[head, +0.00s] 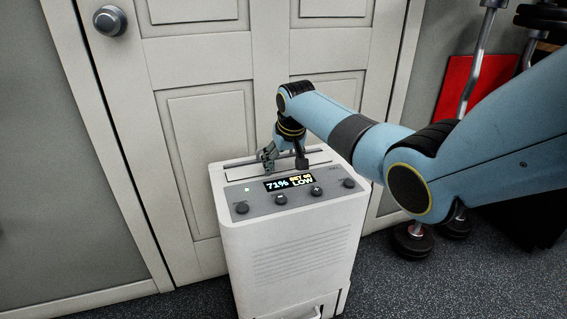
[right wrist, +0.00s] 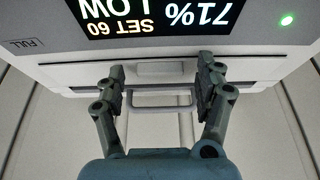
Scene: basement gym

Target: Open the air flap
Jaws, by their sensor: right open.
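A white dehumidifier-like unit (head: 290,245) stands on the floor in the head view. Its air flap (head: 240,171) appears to be the pale strip on top, behind the display panel. The flap also shows in the right wrist view (right wrist: 75,73), below the upside-down display. My right gripper (head: 285,160) is over the top of the unit, pointing down. In the right wrist view its two fingers (right wrist: 160,80) are apart, with a slim grey loop-shaped bar (right wrist: 160,106) showing between them. I cannot tell whether they touch anything. My left gripper is out of view.
The display (head: 290,183) reads 71%, set 60, LOW, with knobs (head: 280,199) beside it and a green light. A closed pale door (head: 205,120) stands close behind the unit. Weights (head: 415,238) and a red panel (head: 465,90) are at right. Floor in front right is clear.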

